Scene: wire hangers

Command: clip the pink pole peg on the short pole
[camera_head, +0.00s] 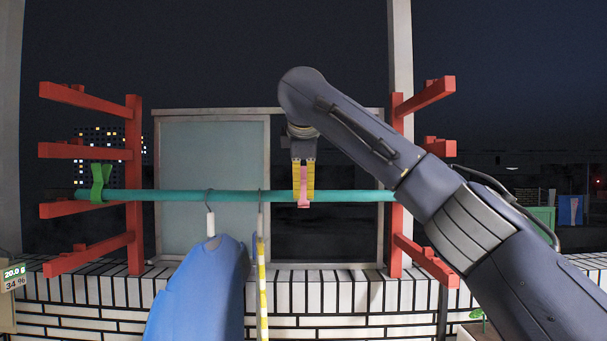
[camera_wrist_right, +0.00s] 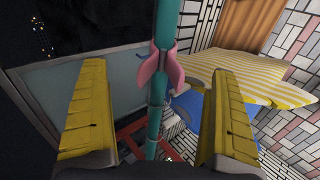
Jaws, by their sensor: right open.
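The teal pole (camera_head: 235,196) lies level across the red racks; it also shows in the right wrist view (camera_wrist_right: 166,22). The pink peg (camera_head: 303,184) sits at the pole near its middle right. In the right wrist view the pink peg (camera_wrist_right: 158,77) straddles the pole, its flared ends on either side. My right gripper (camera_head: 303,196) is at the peg from above. In its wrist view my right gripper (camera_wrist_right: 158,82) is open, its yellow fingers on both sides of the peg with gaps, not touching it. My left gripper is not in view.
A green peg (camera_head: 101,182) is on the pole's left part. A blue garment (camera_head: 200,290) and a yellow-striped one (camera_head: 262,295) hang from the pole left of my right gripper. Red racks (camera_head: 134,180) stand at both sides. A window and white brick wall lie behind.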

